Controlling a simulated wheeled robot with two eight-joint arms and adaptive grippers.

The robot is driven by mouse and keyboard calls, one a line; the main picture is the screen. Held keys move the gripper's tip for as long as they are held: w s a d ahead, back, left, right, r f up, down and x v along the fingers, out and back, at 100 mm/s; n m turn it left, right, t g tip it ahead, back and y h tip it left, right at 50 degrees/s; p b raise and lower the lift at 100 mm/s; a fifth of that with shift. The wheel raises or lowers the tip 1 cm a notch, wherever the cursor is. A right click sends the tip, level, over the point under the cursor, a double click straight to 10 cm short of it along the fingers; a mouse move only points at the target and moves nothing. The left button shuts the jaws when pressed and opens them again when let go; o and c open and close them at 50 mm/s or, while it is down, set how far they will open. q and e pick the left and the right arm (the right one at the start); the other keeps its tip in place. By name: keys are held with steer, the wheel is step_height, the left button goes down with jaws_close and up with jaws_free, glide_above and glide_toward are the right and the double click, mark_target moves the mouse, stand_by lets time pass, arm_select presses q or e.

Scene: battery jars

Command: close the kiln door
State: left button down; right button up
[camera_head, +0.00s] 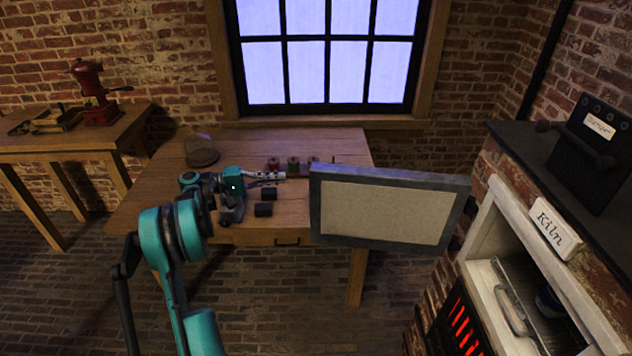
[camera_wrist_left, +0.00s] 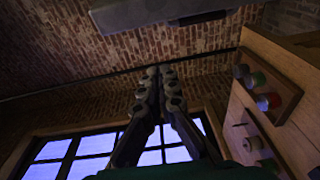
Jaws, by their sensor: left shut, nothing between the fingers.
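The kiln door (camera_head: 385,208), a pale panel with a grey frame, stands wide open, swung out in front of the wooden table. The kiln (camera_head: 484,228) is at the right, its opening uncovered, with a "Kiln" label (camera_head: 555,228) above. My left gripper (camera_head: 277,176) is shut and empty, to the left of the door and apart from it. The left wrist view shows its closed fingers (camera_wrist_left: 160,72), with a pale grey-edged panel, apparently the door (camera_wrist_left: 160,14), beyond them. My right gripper is not in view.
Inside the kiln are a wire rack with a handle (camera_head: 512,310) and a blue-banded item (camera_head: 550,302). Red bars glow below. The table (camera_head: 140,212) holds a glass dome (camera_head: 201,152), dark blocks (camera_head: 264,209) and several spools (camera_head: 293,164). A side table (camera_head: 60,143) stands left.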

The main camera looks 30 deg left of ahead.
arm_select(q)
steer(key=w+d+b, duration=0.2)
steer(key=d+b, duration=0.1)
steer(key=d, duration=0.5)
steer(key=shift+w+f+b, duration=0.15)
steer(key=shift+w+b, duration=0.1)
steer(key=shift+b, duration=0.15)
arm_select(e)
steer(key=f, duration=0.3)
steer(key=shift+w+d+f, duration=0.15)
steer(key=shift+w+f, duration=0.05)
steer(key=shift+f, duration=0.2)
arm_select(q)
steer(key=shift+d, duration=0.1)
steer(key=shift+s+d, duration=0.1)
